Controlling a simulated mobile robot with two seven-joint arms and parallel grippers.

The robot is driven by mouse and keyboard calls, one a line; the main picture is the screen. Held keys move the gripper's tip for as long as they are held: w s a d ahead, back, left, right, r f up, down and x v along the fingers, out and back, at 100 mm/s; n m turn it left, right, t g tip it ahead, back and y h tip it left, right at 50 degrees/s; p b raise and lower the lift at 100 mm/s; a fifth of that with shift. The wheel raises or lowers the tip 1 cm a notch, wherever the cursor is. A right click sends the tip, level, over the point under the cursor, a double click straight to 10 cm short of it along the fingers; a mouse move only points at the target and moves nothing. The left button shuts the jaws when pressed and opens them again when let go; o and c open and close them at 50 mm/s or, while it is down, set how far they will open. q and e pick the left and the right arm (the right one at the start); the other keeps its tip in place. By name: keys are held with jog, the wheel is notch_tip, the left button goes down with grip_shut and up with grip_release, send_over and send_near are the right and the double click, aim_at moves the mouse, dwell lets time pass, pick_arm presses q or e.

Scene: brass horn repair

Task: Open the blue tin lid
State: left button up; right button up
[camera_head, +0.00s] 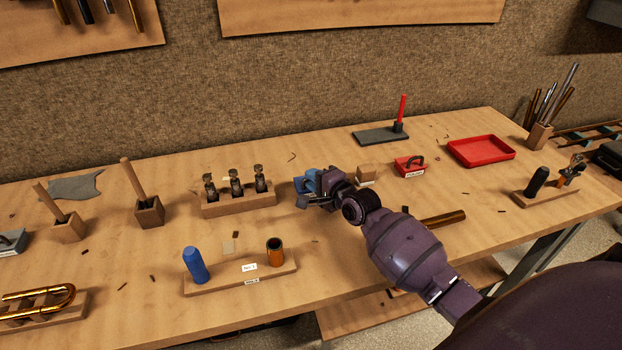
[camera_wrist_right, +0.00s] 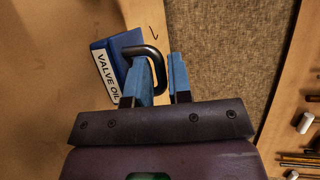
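The blue tin (camera_head: 309,180) stands on the bench near the middle in the head view, partly hidden by my right gripper (camera_head: 318,193). In the right wrist view the blue tin (camera_wrist_right: 101,46) has a white "VALVE OIL" label and a dark looped handle (camera_wrist_right: 157,60) on its lid. The lid looks seated on the tin. My right gripper (camera_wrist_right: 160,78) has its two blue fingers apart, one on each side of the handle's outer bar. A narrow gap shows beside the bar. Whether a finger touches it is hard to tell. My left gripper is not in view.
A light wooden block (camera_head: 366,174), a red tin (camera_head: 409,166) and a red tray (camera_head: 481,150) lie to the right. A rack with several valves (camera_head: 238,201) stands close on the left. A wooden stand (camera_head: 241,280) with a blue cylinder (camera_head: 195,265) is in front.

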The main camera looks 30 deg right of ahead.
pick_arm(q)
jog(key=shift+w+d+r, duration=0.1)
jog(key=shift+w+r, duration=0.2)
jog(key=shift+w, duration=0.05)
pick_arm(e)
jog(key=shift+w, duration=0.45)
